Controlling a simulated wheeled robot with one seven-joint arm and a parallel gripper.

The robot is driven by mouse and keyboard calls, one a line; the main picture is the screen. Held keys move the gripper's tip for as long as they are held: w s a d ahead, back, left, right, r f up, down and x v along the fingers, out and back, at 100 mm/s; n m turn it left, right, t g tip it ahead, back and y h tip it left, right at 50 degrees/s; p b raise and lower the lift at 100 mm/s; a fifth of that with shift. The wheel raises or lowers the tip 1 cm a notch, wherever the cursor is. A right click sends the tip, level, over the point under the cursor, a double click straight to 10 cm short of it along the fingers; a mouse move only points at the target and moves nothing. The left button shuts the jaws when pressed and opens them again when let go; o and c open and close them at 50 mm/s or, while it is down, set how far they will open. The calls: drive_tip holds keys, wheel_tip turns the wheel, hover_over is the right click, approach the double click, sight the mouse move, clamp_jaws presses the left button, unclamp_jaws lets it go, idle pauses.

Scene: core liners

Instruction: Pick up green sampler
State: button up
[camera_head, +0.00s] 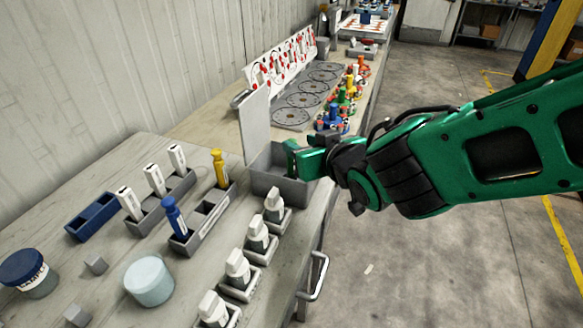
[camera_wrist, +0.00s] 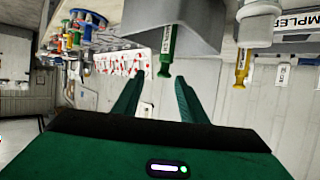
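The green sampler (camera_wrist: 166,55) shows in the wrist view, its narrow end beside the light grey bin (camera_wrist: 205,38) and just beyond my fingertips, roughly between them. My gripper (camera_wrist: 158,84) is open, its two green fingers apart with nothing between them. In the head view my gripper (camera_head: 303,160) reaches into or over the grey bin (camera_head: 273,186) with its raised lid. The green sampler cannot be made out there; the bin and my green fingers may hide it. The yellow sampler (camera_head: 219,168) and blue sampler (camera_head: 174,214) stand in a grey labelled rack (camera_head: 208,226).
Several white-capped bottles (camera_head: 238,268) stand in holders along the bench's front edge. A round pale tub (camera_head: 149,280), a blue-lidded jar (camera_head: 28,272) and a blue tray (camera_head: 92,216) are to the left. Coloured valves (camera_head: 333,120) and a red-marked board (camera_head: 282,66) stand behind the bin.

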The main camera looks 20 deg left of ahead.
sight(292, 169)
drive_tip(key=shift+x, duration=1.95)
drive_tip(key=x, duration=0.5)
drive_tip(key=shift+s+a+f, duration=0.1)
drive_tip(key=shift+s+f, duration=0.15)
drive_tip(key=shift+c, duration=0.3)
clamp_jaws()
